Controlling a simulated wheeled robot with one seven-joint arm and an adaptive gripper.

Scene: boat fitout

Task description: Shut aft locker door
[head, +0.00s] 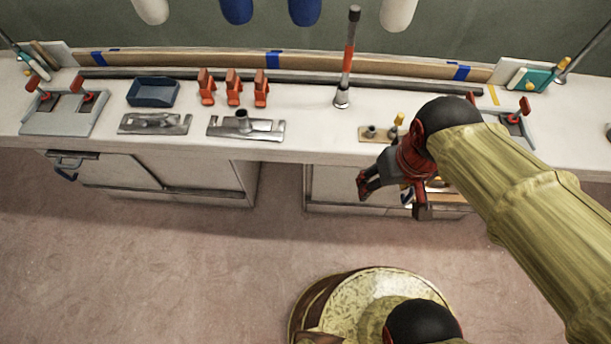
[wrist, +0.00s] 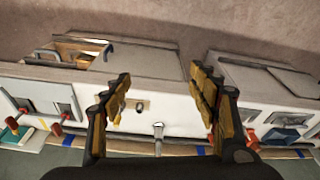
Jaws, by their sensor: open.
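Two pale locker units stand under the long workbench. The right locker (head: 345,187) is partly covered by my gripper (head: 393,196). I cannot tell which door is the aft one. My gripper is open and empty, its fingers apart in the wrist view (wrist: 162,92), in front of the bench edge.
The benchtop (head: 300,125) carries a blue tray (head: 153,92), several orange clamps (head: 233,88), metal plates (head: 245,128) and an upright red-and-black tool (head: 348,60). The pinkish floor (head: 140,270) at left is clear.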

